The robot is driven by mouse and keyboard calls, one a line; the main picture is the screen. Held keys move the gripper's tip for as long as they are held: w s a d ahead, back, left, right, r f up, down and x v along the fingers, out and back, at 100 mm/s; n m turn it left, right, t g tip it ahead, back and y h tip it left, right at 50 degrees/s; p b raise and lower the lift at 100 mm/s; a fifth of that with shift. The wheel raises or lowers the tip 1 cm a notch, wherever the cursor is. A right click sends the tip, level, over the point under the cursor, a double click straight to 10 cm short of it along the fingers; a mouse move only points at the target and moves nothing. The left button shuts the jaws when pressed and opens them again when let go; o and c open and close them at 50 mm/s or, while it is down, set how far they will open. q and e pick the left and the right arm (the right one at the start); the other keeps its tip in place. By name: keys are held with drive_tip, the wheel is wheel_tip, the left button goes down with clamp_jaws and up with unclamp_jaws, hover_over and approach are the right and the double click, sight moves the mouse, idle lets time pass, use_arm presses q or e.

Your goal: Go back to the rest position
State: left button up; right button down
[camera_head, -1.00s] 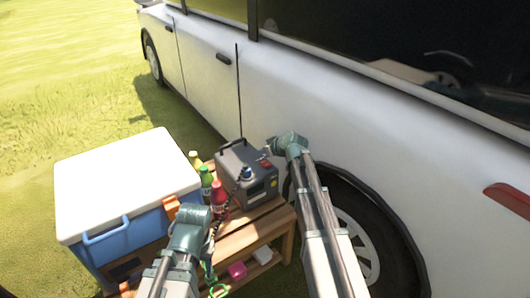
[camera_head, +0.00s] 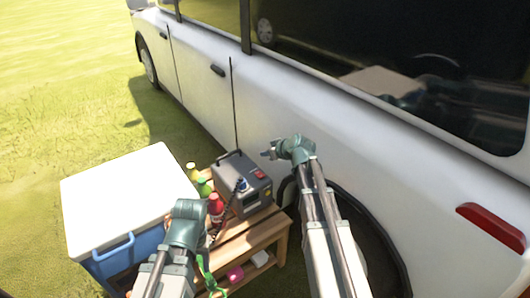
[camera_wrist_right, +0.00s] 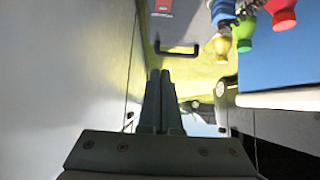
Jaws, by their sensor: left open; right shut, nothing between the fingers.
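My right gripper (camera_head: 268,153) is up beside the white car, pointing left past the top of the grey box. In the right wrist view its two fingers (camera_wrist_right: 160,76) are together with nothing between them. My left gripper (camera_head: 212,236) is low over the wooden table, in front of the bottles. Its fingers are small and mostly hidden by its own wrist, and I see nothing held in them.
The white car (camera_head: 265,105) runs close along the right side. A wooden table (camera_head: 250,235) carries a grey box (camera_head: 242,190) with a handle, and a red bottle (camera_head: 216,207) among several bottles. A blue cooler (camera_head: 125,195) with a white lid stands left. Grass beyond is open.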

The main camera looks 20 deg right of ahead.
drive_tip(key=s+a+r+g+p, duration=0.3)
drive_tip(key=s+a+r+p, duration=0.1)
drive_tip(key=s+a+p, duration=0.35)
drive_tip(key=s+a+r+g+p, duration=0.3)
drive_tip(key=s+a+r+p, duration=0.1)
drive_tip(key=s+a+p, duration=0.35)
use_arm(q)
wheel_tip(320, 180, up, 26)
drive_tip(key=p, duration=1)
drive_tip(key=shift+p, duration=0.4)
use_arm(e)
drive_tip(key=s+a+r+g+h, duration=0.1)
drive_tip(key=s+r+g+h, duration=0.1)
drive_tip(key=s+r, duration=0.3)
drive_tip(key=s+a+r+g+h, duration=0.1)
drive_tip(key=s+r, duration=0.3)
drive_tip(key=s, duration=0.7)
drive_tip(key=shift+s+a+r+g+h, duration=0.2)
drive_tip(key=shift+s+r+g+h, duration=0.25)
drive_tip(key=shift+h, duration=0.45)
use_arm(q)
drive_tip(key=shift+d+f, duration=0.1)
use_arm(e)
drive_tip(key=shift+f, duration=0.1)
